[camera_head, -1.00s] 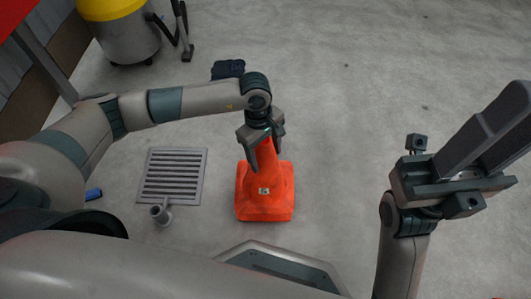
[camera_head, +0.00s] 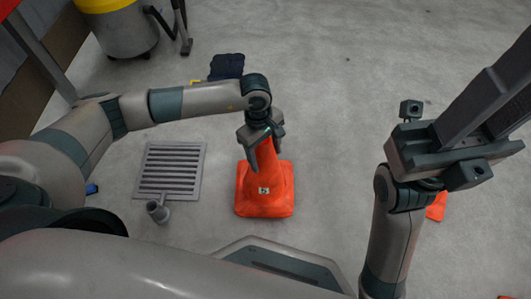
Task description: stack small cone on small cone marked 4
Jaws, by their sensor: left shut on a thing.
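An orange cone (camera_head: 264,185) with a square base and a small white label is upright in the middle of the head view. The mark on the label is too small to read surely. My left gripper (camera_head: 264,146) is shut on the cone's upper part from above and hides its tip. I cannot tell whether the base touches the floor. An orange piece (camera_head: 436,207), perhaps another cone, is mostly hidden behind my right arm. My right gripper (camera_head: 480,115) is raised at the right, its fingers cut off by the picture edge; its opening is unclear.
A grey floor grate (camera_head: 171,171) with a short pipe stub (camera_head: 157,211) lies left of the cone. A vacuum drum (camera_head: 128,32) stands far left. Another orange bit (camera_head: 505,297) shows bottom right.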

